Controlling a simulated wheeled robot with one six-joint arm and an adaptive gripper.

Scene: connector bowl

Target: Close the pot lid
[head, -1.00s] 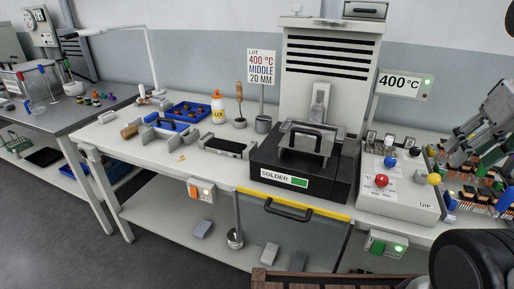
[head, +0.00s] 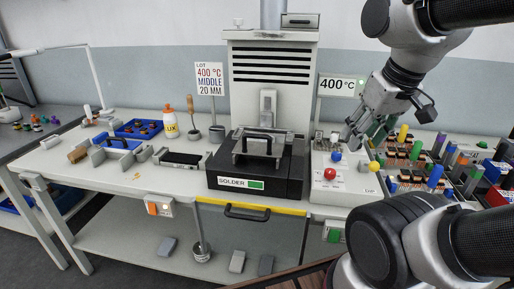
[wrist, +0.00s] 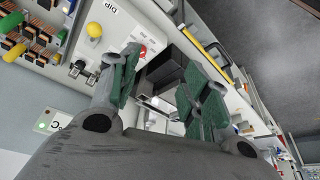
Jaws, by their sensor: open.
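The black solder pot (head: 228,181) with its SOLDER label stands on the bench in the middle of the head view. A grey metal lid (head: 240,160) with a black bar handle (head: 257,138) is on top of it. The lid's plate seems to face forward, but I cannot tell its exact tilt. My gripper (head: 356,138) is open and empty, to the right of the pot and apart from it, above the control box. In the wrist view, my gripper's green-padded fingers (wrist: 152,88) are spread, with the dark pot (wrist: 162,66) partly hidden beyond them.
The control box (head: 325,192) with red, blue and yellow knobs stands right of the pot. Circuit boards and coloured parts crowd the right side. A 400 °C sign (head: 342,87) stands behind the control box. A dark tray (head: 182,158) lies left of the pot.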

